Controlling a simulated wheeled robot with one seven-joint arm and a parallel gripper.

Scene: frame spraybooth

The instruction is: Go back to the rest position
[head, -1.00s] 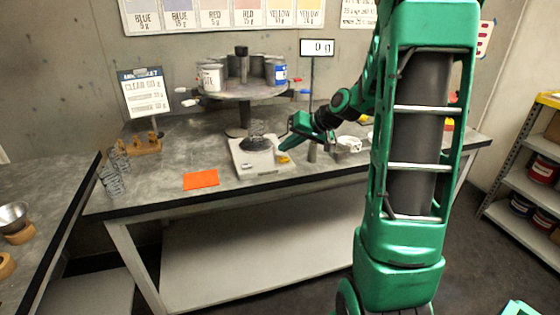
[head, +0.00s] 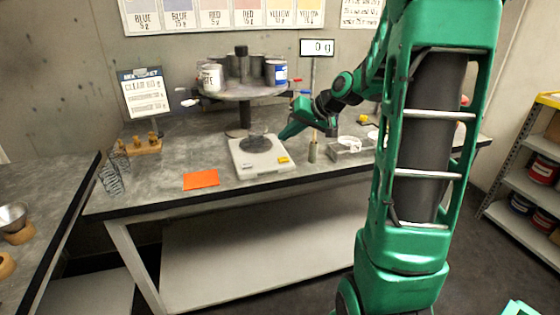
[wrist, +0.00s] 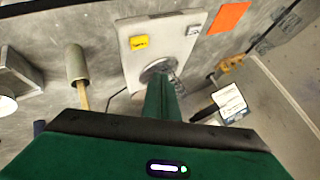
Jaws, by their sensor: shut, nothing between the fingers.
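My green gripper (head: 287,133) is above the workbench (head: 160,185), at the right rear of the white scale (head: 262,165). Its fingers are closed together with nothing between them. In the wrist view the shut fingers (wrist: 161,98) overlap the scale plate, where a clear cup (wrist: 158,66) is partly hidden. The scale's yellow label (wrist: 139,42) shows there too. The scale display (head: 317,47) on its pole reads 0 g.
A round carousel (head: 240,92) with cans stands behind the scale. An orange card (head: 201,180) lies left of it. A cylinder with a wooden stick (head: 312,151) and a white dish (head: 349,143) stand to the right. A shelf (head: 530,150) is at far right.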

